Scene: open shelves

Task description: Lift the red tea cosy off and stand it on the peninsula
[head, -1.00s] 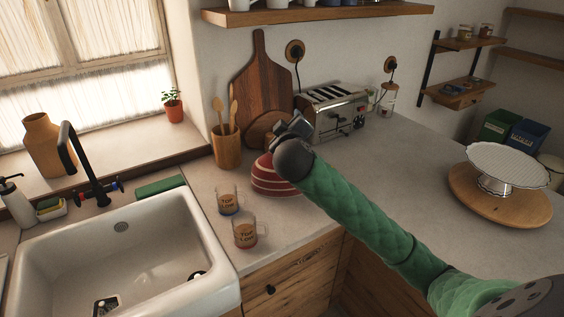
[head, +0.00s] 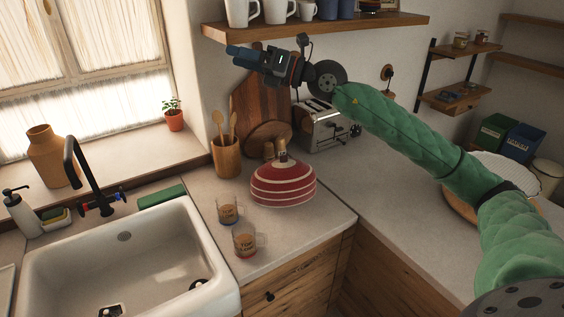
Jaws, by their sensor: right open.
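The red tea cosy (head: 283,185), dome-shaped with white stripes and a small tan top, stands upright on the counter near the inner corner. Anything under it is hidden. My right gripper (head: 240,58) is open and empty, its blue fingertips pointing left. It shows above and left of the cosy, in front of the cutting board, and is apart from the cosy. The peninsula (head: 372,212) is the grey worktop running to the right, partly hidden by my green right arm. My left gripper is not in view.
Two glass mugs (head: 228,210) (head: 245,241) stand front left of the cosy. A utensil pot (head: 227,157), cutting board (head: 262,95) and toaster (head: 322,127) stand behind. A mug shelf (head: 315,30) hangs above the gripper.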

